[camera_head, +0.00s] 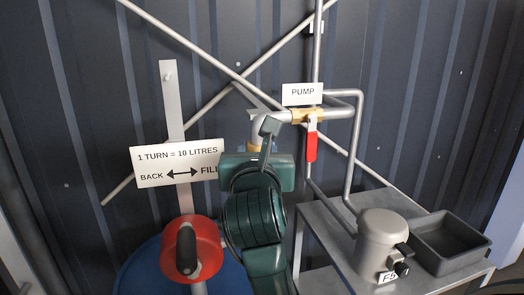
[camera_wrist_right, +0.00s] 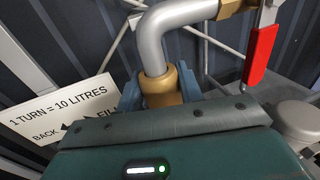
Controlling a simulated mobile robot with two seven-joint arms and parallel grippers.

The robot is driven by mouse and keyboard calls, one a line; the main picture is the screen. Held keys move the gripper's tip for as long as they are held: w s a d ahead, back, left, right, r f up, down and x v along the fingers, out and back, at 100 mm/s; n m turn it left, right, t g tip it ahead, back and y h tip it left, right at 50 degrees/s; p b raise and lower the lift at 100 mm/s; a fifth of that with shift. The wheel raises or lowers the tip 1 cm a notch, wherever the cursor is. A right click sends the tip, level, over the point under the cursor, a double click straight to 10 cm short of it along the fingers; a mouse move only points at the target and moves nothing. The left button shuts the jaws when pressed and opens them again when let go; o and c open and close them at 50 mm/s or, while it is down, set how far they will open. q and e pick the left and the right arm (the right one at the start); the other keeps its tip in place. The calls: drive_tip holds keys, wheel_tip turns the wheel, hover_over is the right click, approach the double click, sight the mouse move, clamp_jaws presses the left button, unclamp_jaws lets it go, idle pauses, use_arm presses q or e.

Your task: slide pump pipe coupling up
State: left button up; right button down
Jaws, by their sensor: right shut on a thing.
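The pump pipe coupling (camera_wrist_right: 160,88) is a brass-coloured collar around the lower end of a silver elbow pipe (camera_wrist_right: 157,38) in the right wrist view. My right gripper (camera_wrist_right: 160,95) has its blue fingers on either side of the collar and is shut on it. In the head view a little of the coupling (camera_head: 255,149) shows, with my right gripper (camera_head: 267,128) in front of it. My green wrist hides what lies below the coupling. My left gripper is in neither view.
A red valve lever (camera_head: 311,147) hangs right of my gripper, under the PUMP sign (camera_head: 302,93). A FILL/BACK sign (camera_head: 155,164) and red crank wheel (camera_head: 192,229) are left. A metal table (camera_head: 318,242) holds a grey canister (camera_head: 381,238) and a tray (camera_head: 488,240).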

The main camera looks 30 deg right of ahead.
drive_tip(key=c, duration=1.3)
unclamp_jaws()
drive_tip(key=shift+r, duration=0.4)
drive_tip(key=o, duration=0.4)
drive_tip(key=shift+f, duration=0.2)
